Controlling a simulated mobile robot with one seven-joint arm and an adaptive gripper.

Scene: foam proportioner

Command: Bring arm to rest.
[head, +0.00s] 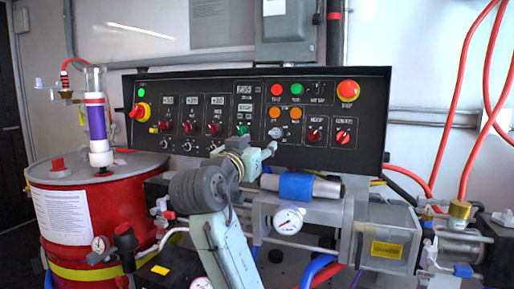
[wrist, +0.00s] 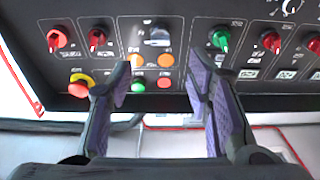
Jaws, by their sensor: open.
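My arm rises from the bottom centre of the head view, in front of the black control panel (head: 225,100). My gripper (head: 258,143) is at the panel's lower middle, pointing towards its face. In the wrist view my gripper (wrist: 158,78) has its two purple-padded fingers spread wide with nothing between them. Orange buttons (wrist: 165,60) and a grey selector knob (wrist: 157,37) on the panel show beyond the gap. A green knob (wrist: 220,40) is beyond the right finger. I cannot tell the exact distance to the panel.
A red drum (head: 95,215) with a clear cylinder (head: 95,105) stands at left. Pipework with a blue-wrapped section (head: 296,186) and a pressure gauge (head: 289,221) lies close right of my arm. Red hoses (head: 462,100) hang at right.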

